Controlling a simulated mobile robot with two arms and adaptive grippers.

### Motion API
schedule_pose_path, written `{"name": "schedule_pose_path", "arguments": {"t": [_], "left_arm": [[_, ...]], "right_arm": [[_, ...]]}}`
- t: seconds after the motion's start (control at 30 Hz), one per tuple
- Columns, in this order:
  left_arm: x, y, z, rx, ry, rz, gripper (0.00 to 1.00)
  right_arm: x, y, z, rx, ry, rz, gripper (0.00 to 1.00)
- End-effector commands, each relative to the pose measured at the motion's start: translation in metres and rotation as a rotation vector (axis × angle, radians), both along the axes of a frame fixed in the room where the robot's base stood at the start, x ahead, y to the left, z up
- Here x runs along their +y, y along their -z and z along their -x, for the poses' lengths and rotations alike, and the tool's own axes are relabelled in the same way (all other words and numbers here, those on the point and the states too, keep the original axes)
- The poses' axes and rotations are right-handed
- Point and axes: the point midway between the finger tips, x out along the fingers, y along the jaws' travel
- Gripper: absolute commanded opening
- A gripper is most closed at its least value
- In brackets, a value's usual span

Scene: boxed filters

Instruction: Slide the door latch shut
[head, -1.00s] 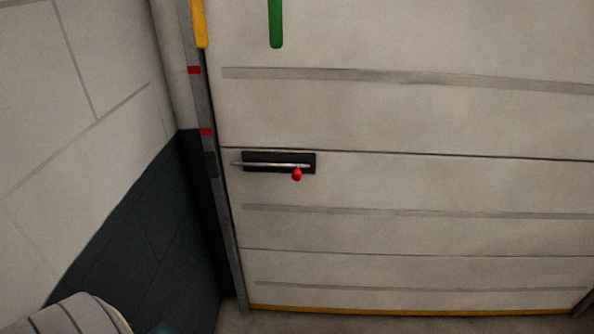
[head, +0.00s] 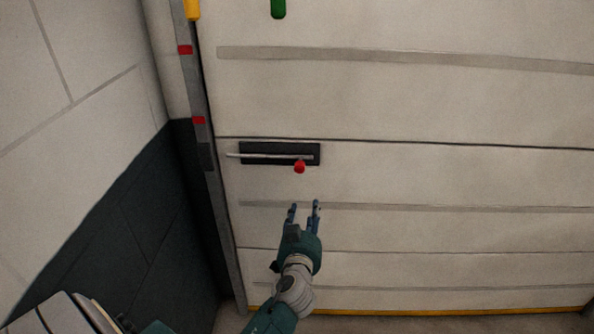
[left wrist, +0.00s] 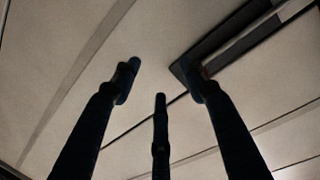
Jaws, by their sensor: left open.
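The latch is on the pale door (head: 430,180), near its left edge. It has a black backplate (head: 315,149), a thin silver bolt (head: 255,156) and a red knob (head: 299,168) near the bolt's right end. The bolt's left tip sticks out past the plate and looks short of the door frame (head: 205,157). My left gripper (head: 303,207) is open and empty, below the knob and apart from it, fingers pointing up. In the left wrist view the backplate (left wrist: 235,38) shows at the upper right behind the fingers; the red knob is not visible. My right gripper is not in view.
A tiled wall (head: 75,90) with a dark lower part (head: 140,220) stands left of the frame. A yellow handle (head: 192,8) and a green handle (head: 278,8) hang above the latch. The door face around the latch is clear.

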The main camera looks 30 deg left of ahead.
Motion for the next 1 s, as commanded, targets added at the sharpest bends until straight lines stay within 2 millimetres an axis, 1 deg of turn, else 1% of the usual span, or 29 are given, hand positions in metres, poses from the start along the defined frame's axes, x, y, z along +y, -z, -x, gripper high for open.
{"name": "schedule_pose_path", "arguments": {"t": [0.03,0.1,0.2,0.27,0.37,0.6,0.8,0.9,1.0], "left_arm": [[0.007,-0.025,0.001,-0.058,-0.026,-0.006,0.43],[0.015,-0.051,0.003,-0.112,-0.053,-0.013,0.43],[0.021,-0.070,0.003,-0.148,-0.070,-0.018,0.43],[0.024,-0.073,0.000,-0.154,-0.072,-0.018,0.43],[0.031,-0.075,-0.011,-0.153,-0.072,-0.021,0.43],[0.055,-0.074,-0.051,-0.151,-0.071,-0.022,0.43],[0.070,-0.072,-0.076,-0.150,-0.070,-0.021,0.43],[0.074,-0.072,-0.083,-0.151,-0.069,-0.019,0.43],[0.076,-0.070,-0.086,-0.149,-0.070,-0.019,0.43]], "right_arm": [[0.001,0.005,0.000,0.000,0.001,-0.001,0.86],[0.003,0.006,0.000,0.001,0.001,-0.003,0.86],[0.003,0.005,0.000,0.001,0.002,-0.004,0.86],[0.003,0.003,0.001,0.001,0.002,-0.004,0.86],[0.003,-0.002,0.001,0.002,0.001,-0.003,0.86],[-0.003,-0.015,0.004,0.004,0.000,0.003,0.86],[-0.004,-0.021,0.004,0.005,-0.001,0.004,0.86],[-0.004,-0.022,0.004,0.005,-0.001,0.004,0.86],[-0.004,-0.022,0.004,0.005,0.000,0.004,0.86]]}}
